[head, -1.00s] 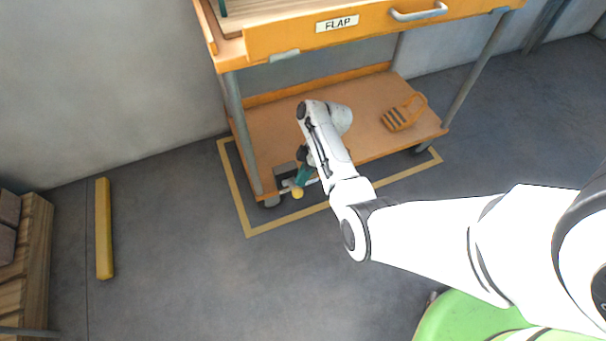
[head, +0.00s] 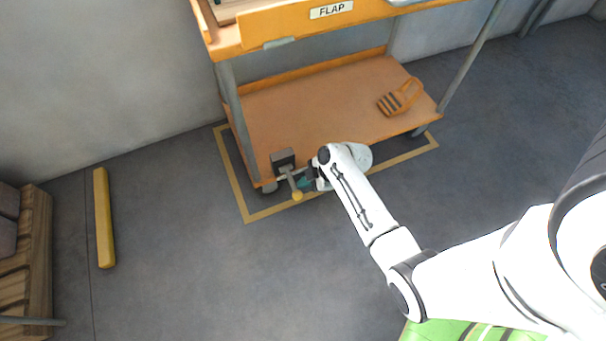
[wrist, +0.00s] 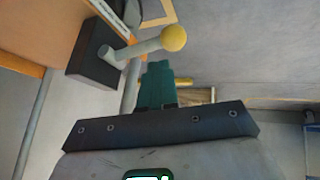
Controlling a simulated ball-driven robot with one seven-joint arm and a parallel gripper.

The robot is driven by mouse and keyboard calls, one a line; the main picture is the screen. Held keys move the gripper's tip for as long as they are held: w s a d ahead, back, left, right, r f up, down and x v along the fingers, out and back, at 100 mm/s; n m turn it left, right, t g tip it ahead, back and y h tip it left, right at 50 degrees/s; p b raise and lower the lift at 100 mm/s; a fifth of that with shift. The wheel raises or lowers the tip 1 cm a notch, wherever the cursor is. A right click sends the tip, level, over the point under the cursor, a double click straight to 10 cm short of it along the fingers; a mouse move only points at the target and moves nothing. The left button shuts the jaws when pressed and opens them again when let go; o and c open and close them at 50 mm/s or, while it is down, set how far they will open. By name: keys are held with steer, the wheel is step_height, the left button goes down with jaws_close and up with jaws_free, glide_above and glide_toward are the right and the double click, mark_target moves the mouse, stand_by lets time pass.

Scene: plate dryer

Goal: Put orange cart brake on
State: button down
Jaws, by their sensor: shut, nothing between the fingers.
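The orange cart (head: 238,50) stands by the wall with a lower shelf. Its brake is a grey lever with a yellow ball knob (head: 297,196) on a dark block (head: 283,158) at the shelf's front left corner. In the wrist view the lever (wrist: 136,49) runs from the dark block (wrist: 92,55) to the yellow knob (wrist: 173,38). My gripper (head: 304,184), with teal fingers, is just right of the lever in the head view. In the wrist view the fingers (wrist: 157,85) are shut and empty, just below the lever; whether they touch it I cannot tell.
A striped orange object (head: 396,99) lies on the lower shelf. A yellow floor outline (head: 237,190) runs around the cart's base. A yellow bar (head: 104,218) and a wooden pallet (head: 35,262) are at left. The floor in front is clear.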

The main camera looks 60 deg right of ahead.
steer(key=f+b, duration=0.1)
steer(key=f+t+b, duration=0.1)
steer(key=s+f+t+h+b, duration=0.1)
steer(key=shift+a+f+n+b, duration=0.3)
steer(key=shift+a+b, duration=0.05)
steer(key=shift+f, duration=0.15)
stand_by(0.4)
